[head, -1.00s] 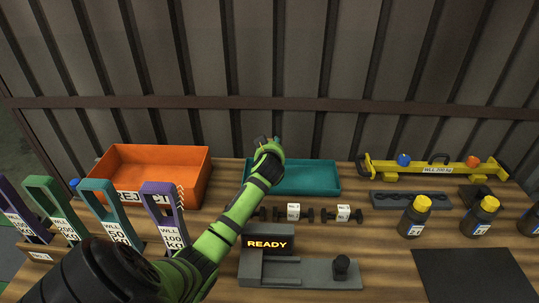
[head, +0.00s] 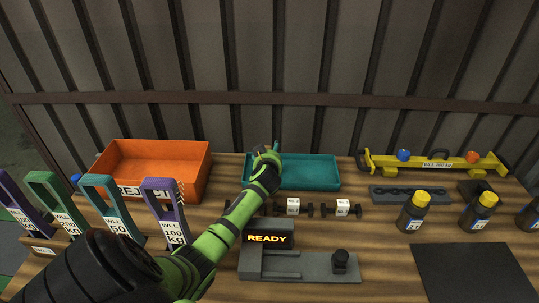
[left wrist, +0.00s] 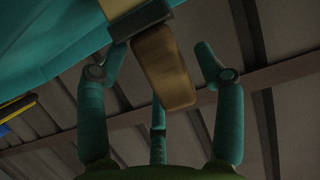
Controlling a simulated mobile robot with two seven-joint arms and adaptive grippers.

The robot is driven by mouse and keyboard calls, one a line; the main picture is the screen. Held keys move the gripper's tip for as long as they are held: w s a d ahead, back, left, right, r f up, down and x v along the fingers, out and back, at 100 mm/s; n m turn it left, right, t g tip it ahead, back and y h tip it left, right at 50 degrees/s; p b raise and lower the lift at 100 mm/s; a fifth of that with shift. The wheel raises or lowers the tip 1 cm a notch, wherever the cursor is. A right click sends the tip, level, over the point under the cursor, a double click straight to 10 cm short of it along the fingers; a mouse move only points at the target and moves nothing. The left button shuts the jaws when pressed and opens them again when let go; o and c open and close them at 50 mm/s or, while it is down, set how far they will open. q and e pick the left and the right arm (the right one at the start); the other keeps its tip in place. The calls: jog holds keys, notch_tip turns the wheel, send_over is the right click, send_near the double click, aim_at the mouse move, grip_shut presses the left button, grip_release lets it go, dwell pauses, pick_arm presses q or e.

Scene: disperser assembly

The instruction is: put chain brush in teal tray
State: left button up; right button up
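The teal tray (head: 308,172) stands at the back middle of the bench, and its inside also fills the upper left of the left wrist view (left wrist: 40,45). My left gripper (head: 267,152) is at the tray's left end. In the left wrist view its teal fingers (left wrist: 160,70) are spread, with the brush's brown handle (left wrist: 165,75) between them and gaps visible at the sides. The brush has a grey-teal band and a pale end at the top of that view, by the tray. Whether it rests on the tray is unclear. In the head view my gripper hides the brush. My right gripper is out of view.
An orange reject bin (head: 158,170) stands left of the tray. Weight-labelled shackles (head: 165,210) are at front left. Small white-tagged parts (head: 293,206) and a grey fixture with a READY display (head: 267,239) lie in front. A yellow beam (head: 435,164) and bottles (head: 413,212) are right.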

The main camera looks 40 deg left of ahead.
pick_arm(q)
jog(key=shift+r, duration=0.1)
jog(key=shift+v, duration=3.75)
